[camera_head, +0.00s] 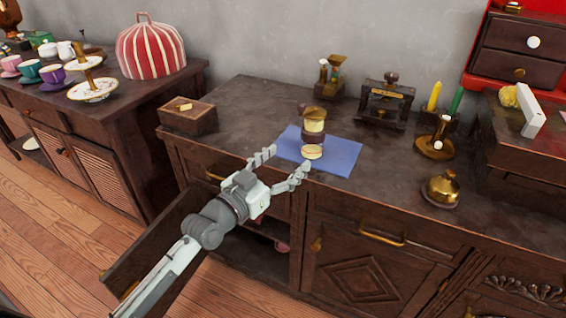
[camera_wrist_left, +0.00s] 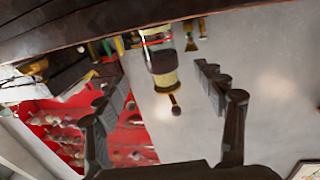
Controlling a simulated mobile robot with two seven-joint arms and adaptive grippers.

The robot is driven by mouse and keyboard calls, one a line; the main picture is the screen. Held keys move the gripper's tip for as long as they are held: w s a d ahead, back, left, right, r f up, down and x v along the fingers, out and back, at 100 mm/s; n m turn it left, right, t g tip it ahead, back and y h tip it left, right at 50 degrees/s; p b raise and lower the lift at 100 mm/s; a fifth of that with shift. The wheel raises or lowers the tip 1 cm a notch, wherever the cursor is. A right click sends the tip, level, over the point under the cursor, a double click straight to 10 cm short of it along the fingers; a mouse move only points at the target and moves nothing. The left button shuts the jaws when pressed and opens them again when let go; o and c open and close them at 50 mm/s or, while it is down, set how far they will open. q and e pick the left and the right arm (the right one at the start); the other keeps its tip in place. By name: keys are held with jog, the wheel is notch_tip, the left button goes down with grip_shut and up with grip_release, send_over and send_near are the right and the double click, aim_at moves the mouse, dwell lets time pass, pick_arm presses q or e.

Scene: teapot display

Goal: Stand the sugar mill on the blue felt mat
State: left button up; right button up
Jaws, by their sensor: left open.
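The sugar mill (camera_head: 314,127), with a brass top, cream band and dark body, stands upright on the blue felt mat (camera_head: 343,156). A pale round part with a gold edge shows at its front, low down. In the left wrist view, which is upside down, the mill (camera_wrist_left: 162,68) appears between my fingers, with a dark knob at its end. My left gripper (camera_head: 290,160) is open and empty at the mat's front edge. Its fingers point towards the mill and are apart from it. My right gripper is not in view.
A wooden box (camera_head: 187,115) stands left of the mat. A brass grinder (camera_head: 331,76), a dark press (camera_head: 385,99), a candle holder (camera_head: 435,145) and a brass bell (camera_head: 441,190) stand behind and to the right.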

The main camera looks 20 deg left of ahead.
pick_arm(q)
jog(key=s+a+f+g+y, duration=0.1)
jog(key=s+f+g, duration=0.3)
jog(key=f, duration=0.6)
jog(key=s+f+g+y, duration=0.1)
jog(key=s+f+g, duration=0.3)
jog(key=s+f, duration=0.4)
jog(key=s+a+f+g+y, duration=0.1)
jog(key=s+f+g, duration=0.3)
jog(key=f, duration=1)
jog(key=shift+s+a+f+n+y, duration=0.3)
jog(key=shift+s+y, duration=0.1)
jog(key=shift+s, duration=0.75)
jog(key=s+f+g, duration=0.1)
jog(key=s, duration=0.1)
jog(key=s+a+f+g+y, duration=0.1)
jog(key=s+f, duration=0.1)
jog(key=s, duration=0.1)
jog(key=s+f, duration=0.1)
jog(key=s, duration=0.1)
jog(key=shift+s+a+f+g, duration=0.15)
jog(key=shift+a+g, duration=0.25)
jog(key=shift+c, duration=0.4)
